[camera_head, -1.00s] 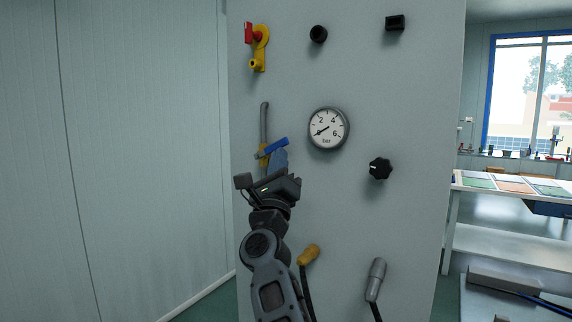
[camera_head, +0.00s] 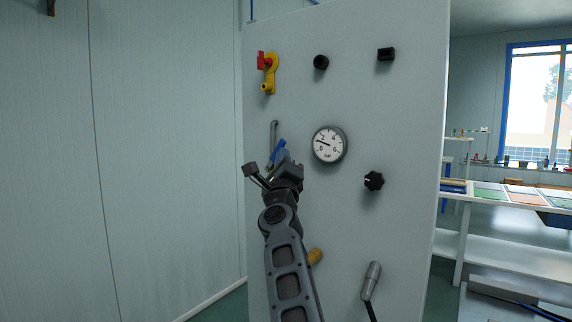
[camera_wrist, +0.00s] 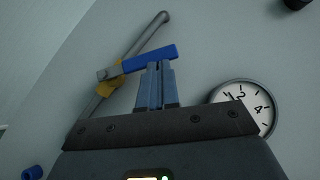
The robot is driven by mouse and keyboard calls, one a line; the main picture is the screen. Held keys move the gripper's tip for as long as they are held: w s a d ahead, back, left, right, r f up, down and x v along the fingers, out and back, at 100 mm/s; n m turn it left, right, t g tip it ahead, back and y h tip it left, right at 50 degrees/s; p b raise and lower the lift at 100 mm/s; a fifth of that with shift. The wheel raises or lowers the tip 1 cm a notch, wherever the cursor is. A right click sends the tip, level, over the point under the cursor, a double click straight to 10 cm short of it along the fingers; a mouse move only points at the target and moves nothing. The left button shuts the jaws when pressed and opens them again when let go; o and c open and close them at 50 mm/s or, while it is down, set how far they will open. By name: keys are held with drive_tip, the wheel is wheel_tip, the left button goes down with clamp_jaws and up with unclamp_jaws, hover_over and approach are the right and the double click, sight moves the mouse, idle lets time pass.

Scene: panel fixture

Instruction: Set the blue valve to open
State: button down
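The blue valve has a blue lever handle (camera_wrist: 150,59) on a brass-yellow body (camera_wrist: 108,88), fitted to a grey pipe (camera_wrist: 150,32). In the head view the handle (camera_head: 278,149) slants up to the right, partly hidden by my gripper. My gripper (camera_wrist: 157,66) has two blue-grey fingers, side by side with only a thin gap. Their tips are at the handle's lower edge and seem to touch it; the handle does not show clamped between them. In the head view my gripper (camera_head: 281,162) is just below the handle.
A pressure gauge (camera_head: 329,145) is right of the valve, its needle pointing left and slightly up. A red-and-yellow valve (camera_head: 268,72), black knobs (camera_head: 373,181) and a grey plug (camera_head: 371,281) are on the same panel. A yellow-ended cable (camera_head: 315,256) is behind my arm.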

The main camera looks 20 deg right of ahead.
drive_tip(key=shift+w+a+r+b, duration=0.4)
drive_tip(key=shift+w+r+b, duration=0.2)
drive_tip(key=shift+r, duration=0.2)
drive_tip(key=shift+w+a+r+b, duration=0.4)
drive_tip(key=shift+w+r+b, duration=0.15)
drive_tip(key=shift+r, duration=0.2)
drive_tip(key=shift+w+r, duration=0.1)
